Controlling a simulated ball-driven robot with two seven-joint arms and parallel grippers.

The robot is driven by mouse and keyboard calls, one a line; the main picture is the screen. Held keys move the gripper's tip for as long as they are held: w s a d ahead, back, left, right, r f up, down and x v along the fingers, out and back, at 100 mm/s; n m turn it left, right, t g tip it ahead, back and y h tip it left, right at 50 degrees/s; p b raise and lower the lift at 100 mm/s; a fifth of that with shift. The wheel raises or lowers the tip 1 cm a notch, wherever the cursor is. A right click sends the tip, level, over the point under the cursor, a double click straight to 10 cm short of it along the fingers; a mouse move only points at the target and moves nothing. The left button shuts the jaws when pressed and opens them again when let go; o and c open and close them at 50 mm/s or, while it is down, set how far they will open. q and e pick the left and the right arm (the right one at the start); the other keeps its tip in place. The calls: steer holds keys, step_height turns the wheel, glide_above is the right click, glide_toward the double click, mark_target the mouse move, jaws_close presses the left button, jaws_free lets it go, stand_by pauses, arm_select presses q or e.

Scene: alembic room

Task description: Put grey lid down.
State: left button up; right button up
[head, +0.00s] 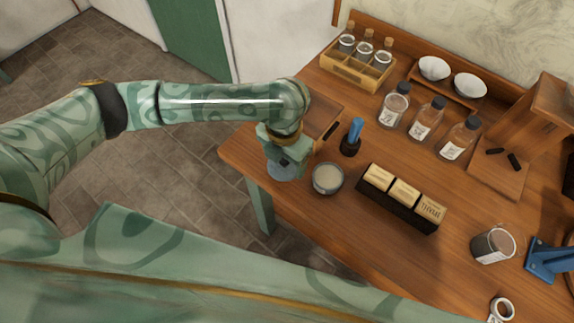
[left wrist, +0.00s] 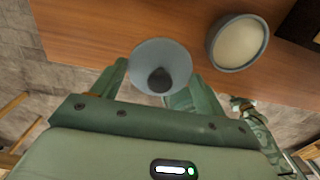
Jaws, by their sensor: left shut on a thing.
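My left gripper (head: 286,160) is over the table's near left corner, pointing down and shut on the grey lid (head: 282,174). In the left wrist view the lid (left wrist: 145,60) is a round grey piece with a dark knob in its middle, between the fingers of the left gripper (left wrist: 155,88). I cannot tell whether the lid touches the table. A round grey pot (head: 327,179) with pale contents stands open just right of the lid; it also shows in the left wrist view (left wrist: 238,43). My right gripper is not in view.
The wooden table (head: 345,225) has bare room in front of the pot. A dark box (head: 402,200) with pale blocks is to its right. A blue-handled tool in a dark holder (head: 351,140) stands behind it. Labelled bottles (head: 421,120) and a bottle crate (head: 355,70) are farther back.

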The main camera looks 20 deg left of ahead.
mark_target(286, 165)
arm_select(q)
steer(key=shift+w+f, duration=0.2)
steer(key=shift+f, duration=0.05)
steer(key=f, duration=0.1)
steer(key=f+b, duration=0.2)
steer(key=f, duration=0.1)
steer(key=shift+w, duration=0.35)
steer(key=shift+r, duration=0.15)
steer(key=o, duration=1)
steer(key=shift+c, duration=0.2)
